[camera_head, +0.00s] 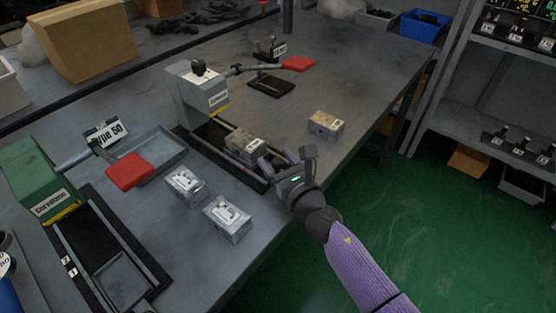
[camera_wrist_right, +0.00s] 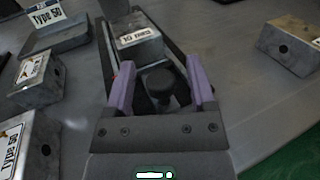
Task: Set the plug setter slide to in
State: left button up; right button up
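A grey press-like machine (camera_head: 200,92) stands mid-table with a dark slide track (camera_head: 222,151) running toward the front edge; its label is too small to read surely. A grey valve block (camera_head: 246,144) sits on the track, away from the machine head, and shows in the wrist view (camera_wrist_right: 138,42) with a white label. My right gripper (camera_head: 278,164) is at the track's near end. In the wrist view its purple fingers (camera_wrist_right: 160,85) are open on either side of a dark round knob (camera_wrist_right: 160,84), with gaps showing at both sides. My left gripper is not in view.
A green machine (camera_head: 42,172) with its own slide track (camera_head: 115,255) stands at left. Loose valve blocks (camera_head: 186,185) (camera_head: 228,217) lie between the machines, and another (camera_head: 326,125) lies right of the track. Red pads (camera_head: 130,171) (camera_head: 298,63) stick out on arms.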

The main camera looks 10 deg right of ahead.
jog(key=v, duration=1)
